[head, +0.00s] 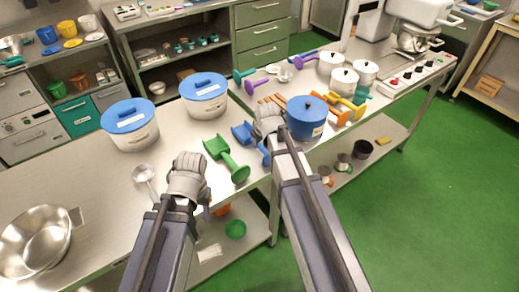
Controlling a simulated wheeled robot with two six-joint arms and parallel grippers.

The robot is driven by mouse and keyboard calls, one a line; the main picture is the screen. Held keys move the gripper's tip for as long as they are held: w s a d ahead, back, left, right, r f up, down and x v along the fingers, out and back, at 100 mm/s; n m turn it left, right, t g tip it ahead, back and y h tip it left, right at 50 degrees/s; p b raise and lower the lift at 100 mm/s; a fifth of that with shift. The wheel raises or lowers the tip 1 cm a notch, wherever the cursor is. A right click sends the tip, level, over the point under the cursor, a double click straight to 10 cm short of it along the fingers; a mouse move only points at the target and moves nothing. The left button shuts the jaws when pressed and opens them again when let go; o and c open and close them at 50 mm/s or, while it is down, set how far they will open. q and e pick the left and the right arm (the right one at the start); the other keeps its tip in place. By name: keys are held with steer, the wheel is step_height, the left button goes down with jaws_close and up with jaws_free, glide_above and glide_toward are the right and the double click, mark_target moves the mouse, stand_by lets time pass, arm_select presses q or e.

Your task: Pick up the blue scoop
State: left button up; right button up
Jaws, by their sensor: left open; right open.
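My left gripper (188,165) is open and empty, left of the green scoop near the table's front edge.
Two white tubs with blue lids (130,125) (203,96) stand behind the grippers. A ladle (144,175) and steel bowl (36,240) are at left. White pots (344,82) and several coloured scoops (342,104) crowd the right. A lower shelf (352,172) holds cups.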

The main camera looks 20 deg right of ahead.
steer(key=shift+b+x, duration=2.4)
steer(key=shift+x, duration=0.2)
steer(key=shift+a+r, duration=0.1)
steer(key=shift+a, duration=0.1)
steer(key=shift+c, duration=0.3)
jaws_close()
